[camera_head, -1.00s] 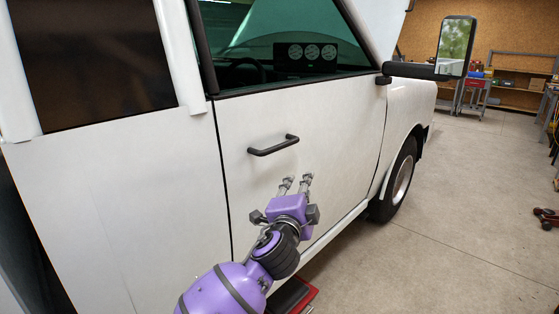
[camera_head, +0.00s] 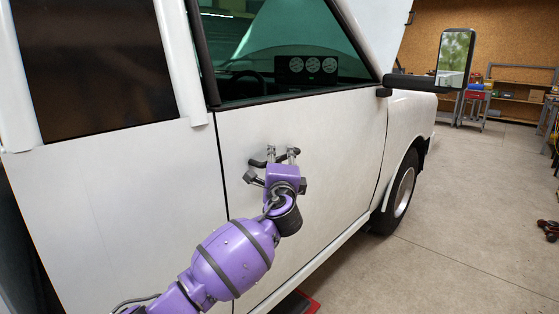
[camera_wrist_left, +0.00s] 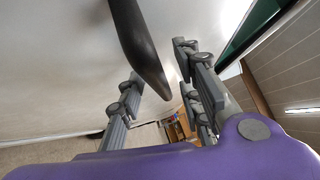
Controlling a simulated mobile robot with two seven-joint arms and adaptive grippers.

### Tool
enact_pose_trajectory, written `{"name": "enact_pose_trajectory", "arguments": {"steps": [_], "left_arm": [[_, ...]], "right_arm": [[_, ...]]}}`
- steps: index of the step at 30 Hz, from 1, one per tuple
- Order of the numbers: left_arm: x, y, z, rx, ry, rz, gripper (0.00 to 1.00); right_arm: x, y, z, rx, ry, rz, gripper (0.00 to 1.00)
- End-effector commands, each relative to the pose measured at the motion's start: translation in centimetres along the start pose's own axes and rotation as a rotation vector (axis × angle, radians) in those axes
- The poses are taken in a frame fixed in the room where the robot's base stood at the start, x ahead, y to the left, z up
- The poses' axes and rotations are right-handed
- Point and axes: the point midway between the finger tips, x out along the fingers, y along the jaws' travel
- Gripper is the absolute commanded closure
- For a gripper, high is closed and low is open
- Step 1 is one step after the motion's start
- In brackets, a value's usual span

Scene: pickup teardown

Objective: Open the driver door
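The white driver door (camera_head: 320,140) is shut, flush with the body. Its black bar handle (camera_head: 257,163) is partly hidden behind my left gripper (camera_head: 282,153) in the head view. The gripper's fingers are spread at the handle. In the left wrist view the dark handle (camera_wrist_left: 140,45) reaches down between the open fingers of the left gripper (camera_wrist_left: 155,95), with gaps on both sides. I cannot tell how deep the handle sits between them. My right gripper is not in view.
The side mirror (camera_head: 454,58) juts out at the door's front upper corner. The front wheel (camera_head: 398,192) is at the right. The concrete floor (camera_head: 450,210) beside the truck is mostly clear. A shelf and red cart (camera_head: 472,104) stand far back.

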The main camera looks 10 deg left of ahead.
Motion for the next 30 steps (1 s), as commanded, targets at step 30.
{"name": "enact_pose_trajectory", "arguments": {"steps": [30], "left_arm": [[-0.25,-0.03,-0.52,-0.001,-0.005,0.003,1.00]], "right_arm": [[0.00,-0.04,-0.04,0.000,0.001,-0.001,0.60]]}}
